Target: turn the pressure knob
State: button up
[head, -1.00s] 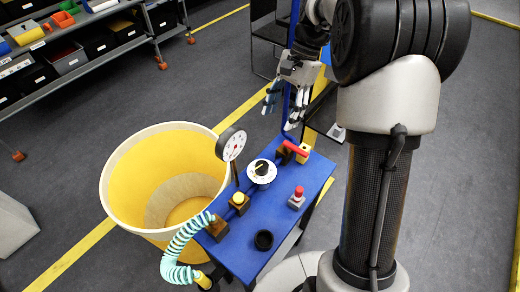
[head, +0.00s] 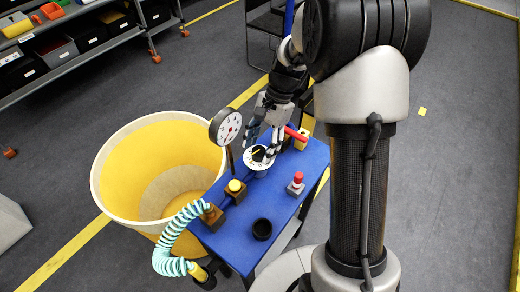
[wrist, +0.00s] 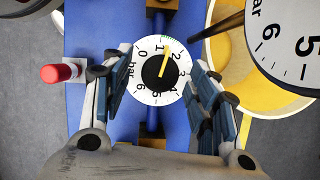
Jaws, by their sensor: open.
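The pressure knob is a black knob (wrist: 159,70) with a yellow pointer on a white dial marked in bar. In the wrist view its pointer lies near the 1 to 2 marks. In the head view the white dial (head: 259,159) sits on the blue cart top, partly hidden by my gripper. My gripper (head: 263,148) is open above the dial. In the wrist view its fingers (wrist: 162,72) stand on both sides of the knob, apart from it. A pressure gauge (head: 225,126) on a post stands beside the dial; part of its face shows in the wrist view (wrist: 290,45).
The blue cart top (head: 232,250) carries a red push button (head: 296,184), a yellow button (head: 235,187), a black cup-like ring (head: 262,229) and a red lever (head: 296,134). A striped hose (head: 175,240) hangs at the front left. A large yellow bin (head: 125,190) stands left.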

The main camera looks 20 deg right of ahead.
jog(key=shift+s+a+f, duration=0.1)
jog(key=shift+a+f, duration=0.1)
jog(key=shift+f, duration=0.2)
jog(key=c, duration=1.1)
jog(key=shift+o, duration=0.2)
jog(key=n+p, duration=0.2)
jog(key=p, duration=0.1)
jog(key=shift+r+n+g+h, duration=0.25)
jog(key=shift+n+g+h, duration=0.05)
jog(key=shift+n+g, duration=0.1)
jog(key=shift+f+n+h+p, duration=0.25)
jog(key=shift+n+p, duration=0.25)
jog(key=shift+n, duration=0.4)
jog(key=o, duration=1.1)
jog(key=shift+c, duration=0.2)
jog(key=shift+g, duration=0.3)
